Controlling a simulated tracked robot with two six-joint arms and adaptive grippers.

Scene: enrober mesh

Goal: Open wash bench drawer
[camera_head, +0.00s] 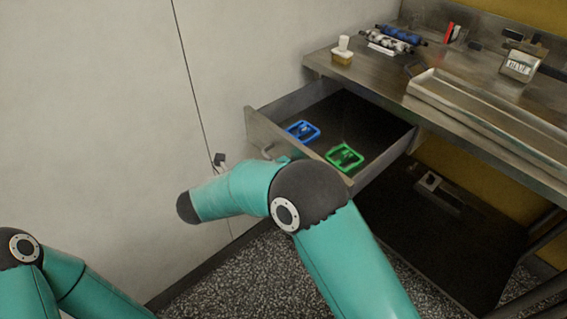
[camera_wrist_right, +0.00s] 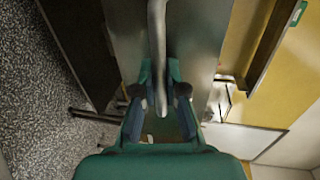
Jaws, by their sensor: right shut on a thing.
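The wash bench drawer (camera_head: 293,157) stands pulled out from under the metal bench top (camera_head: 395,85) in the head view. Inside lie a blue framed item (camera_head: 303,131) and a green framed item (camera_head: 345,157). The drawer's bar handle (camera_head: 264,150) shows partly on its front; my right arm hides the rest. In the right wrist view my right gripper (camera_wrist_right: 160,100) is shut on the handle (camera_wrist_right: 157,35), with one finger on each side of the bar. My left arm shows at the lower left of the head view, but its gripper is out of the picture.
On the bench top are a long metal tray (camera_head: 490,115), a small tub with a white top (camera_head: 342,52), blue and white rollers (camera_head: 395,36) and a small sign (camera_head: 520,63). A pale wall (camera_head: 90,100) stands left of the drawer. Speckled floor lies below.

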